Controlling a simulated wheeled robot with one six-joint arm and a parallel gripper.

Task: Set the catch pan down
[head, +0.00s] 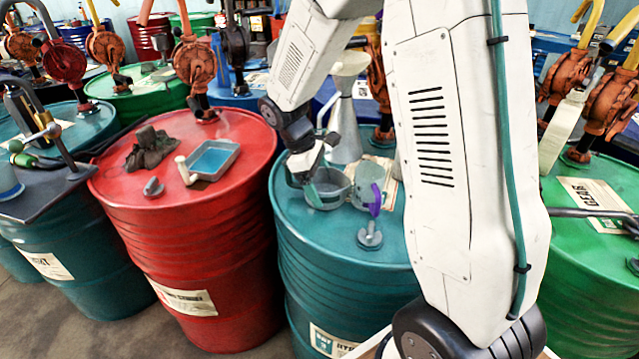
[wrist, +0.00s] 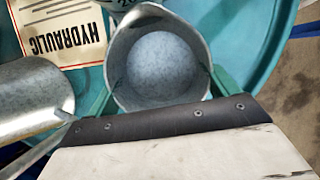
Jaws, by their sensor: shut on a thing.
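The catch pan, a round grey metal vessel (head: 330,190), is at the teal drum top (head: 302,222) in the head view. My gripper (head: 308,182) is shut on it. In the wrist view, the pan (wrist: 160,62) shows from above between my green fingers, and its inside looks empty. It looks level and very close to the lid. I cannot tell whether its base touches.
A metal funnel (head: 345,125) is behind. A sheet marked HYDRAULIC (wrist: 62,35) lies nearby. The red drum (head: 245,185) at left carries a blue-bottomed tray (head: 232,163) and a dark rag (head: 150,150).

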